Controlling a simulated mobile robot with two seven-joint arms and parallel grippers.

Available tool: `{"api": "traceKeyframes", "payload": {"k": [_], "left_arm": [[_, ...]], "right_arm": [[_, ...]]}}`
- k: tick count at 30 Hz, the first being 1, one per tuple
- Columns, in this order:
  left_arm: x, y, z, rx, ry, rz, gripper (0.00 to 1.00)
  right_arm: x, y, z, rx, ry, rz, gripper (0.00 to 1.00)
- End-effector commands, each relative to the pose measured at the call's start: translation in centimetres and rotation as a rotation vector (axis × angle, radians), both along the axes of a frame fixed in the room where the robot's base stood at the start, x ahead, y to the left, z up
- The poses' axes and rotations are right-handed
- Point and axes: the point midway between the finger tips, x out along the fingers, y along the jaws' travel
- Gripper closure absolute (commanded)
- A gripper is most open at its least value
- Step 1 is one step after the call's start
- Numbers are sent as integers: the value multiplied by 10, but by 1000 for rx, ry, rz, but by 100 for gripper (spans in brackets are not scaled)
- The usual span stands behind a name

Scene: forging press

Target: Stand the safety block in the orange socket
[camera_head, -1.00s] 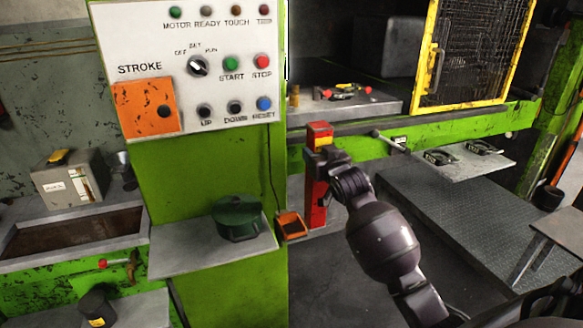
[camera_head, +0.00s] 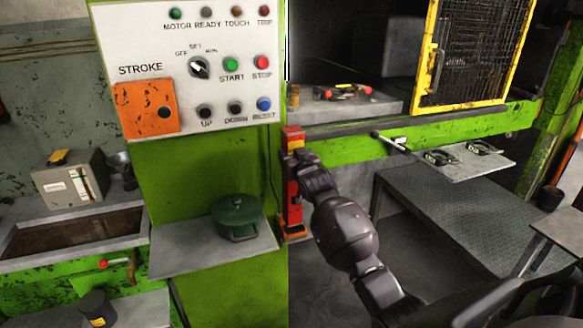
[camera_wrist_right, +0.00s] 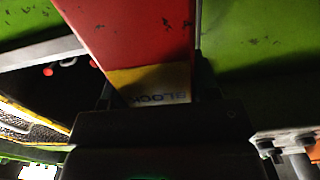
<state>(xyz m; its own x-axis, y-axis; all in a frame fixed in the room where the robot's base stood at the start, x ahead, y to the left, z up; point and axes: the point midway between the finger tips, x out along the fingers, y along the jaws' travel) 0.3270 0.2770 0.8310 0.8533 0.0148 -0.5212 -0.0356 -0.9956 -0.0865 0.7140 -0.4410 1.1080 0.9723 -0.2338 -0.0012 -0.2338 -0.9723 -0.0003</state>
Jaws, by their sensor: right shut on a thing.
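The safety block (camera_head: 294,205) is a tall red bar with a yellow band near its top. It stands about upright beside the green press column. My right gripper (camera_head: 303,162) is shut on it at the upper part, around the yellow band. The right wrist view shows the red block (camera_wrist_right: 135,35) and its lettered yellow band between the fingers (camera_wrist_right: 150,92). The orange socket (camera_head: 296,234) shows around the block's lower end, partly hidden by it. I cannot tell whether the block's foot is inside the socket or just above it. My left gripper is not in view.
A control panel (camera_head: 220,50) is left of the block. A shelf (camera_head: 185,250) with a green lidded pot (camera_head: 237,216) stands close to the socket. A grey plated platform (camera_head: 460,205) and a yellow mesh guard (camera_head: 470,50) are to the right.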

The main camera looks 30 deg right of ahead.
Motion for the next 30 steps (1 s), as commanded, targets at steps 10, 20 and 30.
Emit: {"api": "traceKeyframes", "payload": {"k": [10, 20, 30], "left_arm": [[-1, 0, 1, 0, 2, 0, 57], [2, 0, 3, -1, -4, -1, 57], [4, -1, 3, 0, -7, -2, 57]], "right_arm": [[1, 1, -30, -2, -7, 1, 100], [4, 2, -35, -2, -9, 1, 100], [3, 1, -41, 0, 0, 0, 20]]}}
